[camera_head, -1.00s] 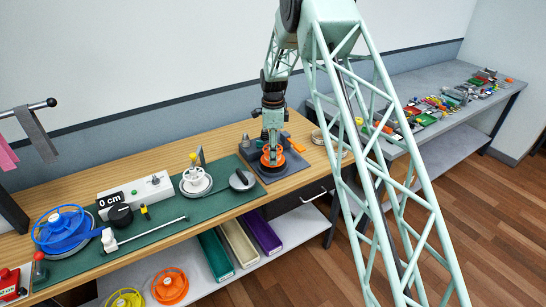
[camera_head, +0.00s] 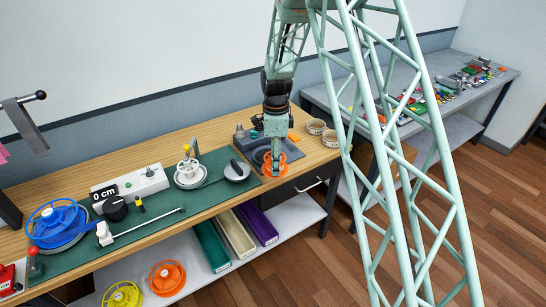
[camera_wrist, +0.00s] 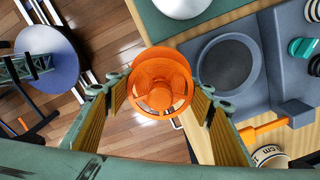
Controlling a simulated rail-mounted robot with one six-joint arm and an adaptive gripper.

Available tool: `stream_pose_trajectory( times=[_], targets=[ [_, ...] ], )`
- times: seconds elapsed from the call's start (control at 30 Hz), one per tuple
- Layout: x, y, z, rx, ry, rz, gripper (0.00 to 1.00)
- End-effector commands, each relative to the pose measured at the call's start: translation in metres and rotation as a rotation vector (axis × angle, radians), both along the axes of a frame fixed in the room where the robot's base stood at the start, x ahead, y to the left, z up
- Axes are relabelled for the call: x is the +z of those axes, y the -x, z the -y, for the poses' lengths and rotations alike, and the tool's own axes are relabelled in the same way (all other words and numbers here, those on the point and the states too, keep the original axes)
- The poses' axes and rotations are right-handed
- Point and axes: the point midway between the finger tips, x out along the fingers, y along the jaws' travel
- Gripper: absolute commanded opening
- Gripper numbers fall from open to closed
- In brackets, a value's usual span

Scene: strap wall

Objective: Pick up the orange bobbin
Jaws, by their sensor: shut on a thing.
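The orange bobbin (camera_wrist: 160,82) is between the two fingers of my gripper (camera_wrist: 158,112) in the wrist view, with its round flange facing the camera. My gripper is shut on it. In the head view the orange bobbin (camera_head: 274,164) hangs under my gripper (camera_head: 274,152) near the front edge of the wooden bench. The fingers hide part of it there. The dark grey holder (camera_wrist: 272,60) has an empty round recess beside the bobbin in the wrist view.
A green mat (camera_head: 150,215) holds a white box with a "0 cm" display (camera_head: 130,187), a white winder (camera_head: 188,172) and a blue spool (camera_head: 58,223). Coloured bins (camera_head: 237,233) and orange and yellow wheels stand on the shelf below. Two round tins (camera_head: 316,127) sit behind right.

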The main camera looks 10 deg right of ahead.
Motion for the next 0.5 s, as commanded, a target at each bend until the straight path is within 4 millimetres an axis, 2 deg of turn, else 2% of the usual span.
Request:
stream_pose_trajectory(
  times=[0.2, 0.5],
  targets=[
    [0.002, 0.015, 0.000, 0.000, 0.000, 0.001, 0.35],
    [0.002, 0.019, 0.000, 0.000, 0.000, 0.001, 0.35]
  ],
)
